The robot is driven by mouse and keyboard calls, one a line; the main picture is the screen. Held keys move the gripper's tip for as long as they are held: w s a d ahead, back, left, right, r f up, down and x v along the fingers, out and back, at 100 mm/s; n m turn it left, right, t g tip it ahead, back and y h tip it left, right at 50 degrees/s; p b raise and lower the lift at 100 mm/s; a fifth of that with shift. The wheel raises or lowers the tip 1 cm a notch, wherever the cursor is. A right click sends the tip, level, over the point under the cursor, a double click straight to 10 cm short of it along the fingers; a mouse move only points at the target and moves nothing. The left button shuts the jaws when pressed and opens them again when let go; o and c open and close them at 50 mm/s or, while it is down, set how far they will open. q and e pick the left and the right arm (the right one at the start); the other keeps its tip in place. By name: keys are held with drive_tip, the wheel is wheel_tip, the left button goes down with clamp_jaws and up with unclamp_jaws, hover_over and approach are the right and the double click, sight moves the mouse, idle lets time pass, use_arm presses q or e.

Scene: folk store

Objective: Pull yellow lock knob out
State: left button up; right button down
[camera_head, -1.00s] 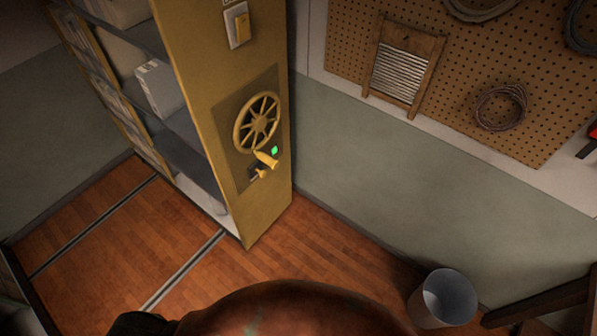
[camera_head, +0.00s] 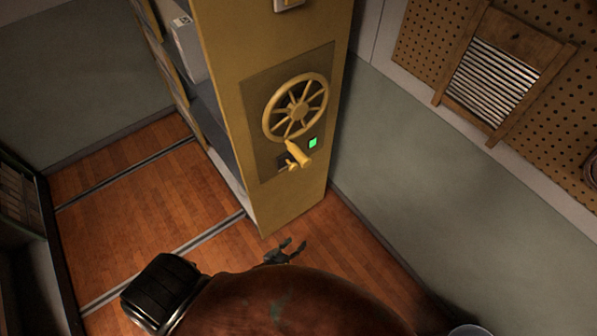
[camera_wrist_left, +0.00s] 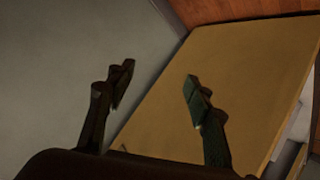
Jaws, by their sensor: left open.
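The yellow lock knob (camera_head: 291,164) is small and sits low on the yellow end panel (camera_head: 285,205) of the shelf unit, partly overlapped by the yellow handle (camera_head: 299,152) of the spoked wheel (camera_head: 297,106). A green light (camera_head: 312,142) glows beside it. My left gripper (camera_head: 293,244) is open and empty, below the knob and apart from the panel in the head view. In the left wrist view its two fingers (camera_wrist_left: 160,75) are spread, with the plain yellow panel (camera_wrist_left: 235,85) beyond them; the knob does not show there. My right gripper is not in view.
The shelf unit stands on wooden floor (camera_head: 110,190) with metal rails (camera_head: 190,247). A grey-green wall (camera_head: 420,190) lies to the right, with a washboard (camera_head: 502,70) on pegboard. A bin (camera_head: 473,331) shows at the bottom edge. Floor left of the unit is clear.

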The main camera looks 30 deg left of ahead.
sight(294, 169)
use_arm(q)
drive_tip(key=w+r+n+t+y+b, duration=0.5)
drive_tip(key=w+r+n+t+b, duration=0.45)
drive_tip(key=w+r, duration=0.8)
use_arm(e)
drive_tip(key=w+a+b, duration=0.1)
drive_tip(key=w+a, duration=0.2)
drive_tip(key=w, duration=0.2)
use_arm(q)
drive_tip(key=s+a+r+n+g+y+b, duration=0.3)
drive_tip(key=n+y+b, duration=0.35)
drive_tip(key=n, duration=0.55)
drive_tip(key=a+r+n+g+y+b, duration=0.3)
drive_tip(key=r+n+g+y+b, duration=0.3)
drive_tip(key=n, duration=0.5)
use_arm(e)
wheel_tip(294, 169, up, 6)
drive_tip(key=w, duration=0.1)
use_arm(q)
drive_tip(key=shift+t, duration=0.55)
drive_tip(key=b+x, duration=0.2)
drive_tip(key=x, duration=0.5)
drive_tip(key=shift+a, duration=0.4)
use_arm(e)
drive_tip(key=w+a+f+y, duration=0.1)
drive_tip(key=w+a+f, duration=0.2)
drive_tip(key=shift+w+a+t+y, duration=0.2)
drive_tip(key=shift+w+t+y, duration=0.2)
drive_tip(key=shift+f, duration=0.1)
